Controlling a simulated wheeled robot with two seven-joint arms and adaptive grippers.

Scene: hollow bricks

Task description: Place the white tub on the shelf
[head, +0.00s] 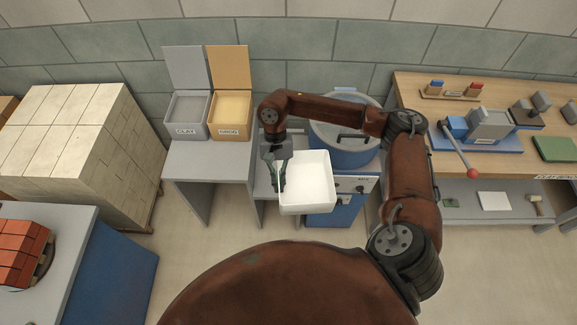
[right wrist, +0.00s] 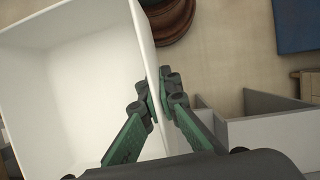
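The white tub (head: 307,183) is empty and open at the top. It is held up in front of the blue machine, mid-picture in the head view. In the right wrist view the tub (right wrist: 75,90) fills the left side. My right gripper (head: 278,182) is at the tub's left wall in the head view. In the right wrist view its green fingers (right wrist: 160,105) are on either side of the wall, pinching it. A grey lower shelf (head: 460,210) shows beneath the wooden workbench at the right. My left gripper is not in view.
A grey table (head: 205,160) holds a clay bin (head: 187,112) and a grog bin (head: 231,112). The blue machine (head: 345,150) stands behind the tub. The shelf carries a white sheet (head: 494,201) and a mallet (head: 535,203). Stacked pale bricks (head: 75,140) stand left.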

